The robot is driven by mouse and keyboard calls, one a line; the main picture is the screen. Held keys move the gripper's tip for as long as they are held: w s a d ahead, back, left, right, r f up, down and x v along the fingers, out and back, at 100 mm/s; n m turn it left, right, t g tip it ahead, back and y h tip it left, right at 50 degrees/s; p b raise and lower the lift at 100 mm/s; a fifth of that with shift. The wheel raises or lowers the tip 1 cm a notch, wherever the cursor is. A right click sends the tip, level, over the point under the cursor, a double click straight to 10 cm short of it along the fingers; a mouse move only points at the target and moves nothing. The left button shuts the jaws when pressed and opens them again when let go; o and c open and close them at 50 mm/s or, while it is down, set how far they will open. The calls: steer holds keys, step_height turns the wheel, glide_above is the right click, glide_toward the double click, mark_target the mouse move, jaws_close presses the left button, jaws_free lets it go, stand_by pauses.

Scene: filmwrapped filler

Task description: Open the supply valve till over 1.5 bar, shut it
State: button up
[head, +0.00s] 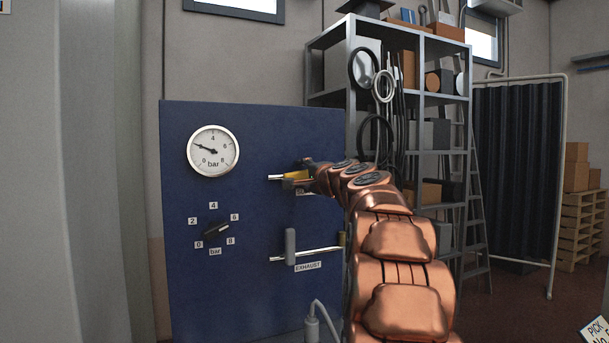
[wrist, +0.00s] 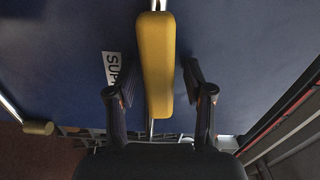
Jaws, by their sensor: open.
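The yellow supply valve handle (head: 295,176) is on the blue panel, lying along its horizontal pipe. In the wrist view the handle (wrist: 158,65) is in line with the pipe, and part of a SUPPLY label (wrist: 111,68) shows beside it. My gripper (wrist: 156,72) is open, with one finger on each side of the handle and visible gaps. In the head view my gripper (head: 307,172) is at the handle's right end, its fingers mostly hidden. The round pressure gauge (head: 213,152) has its needle pointing left and slightly up, at about 2 bar.
Below, the grey exhaust lever (head: 290,247) stands upright across its pipe. A black knob (head: 216,229) with a 0 to 8 bar scale sits lower left on the blue panel (head: 180,285). A metal shelf (head: 394,44) stands behind my arm.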

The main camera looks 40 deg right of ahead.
steer(key=shift+c, duration=0.4)
jaws_close()
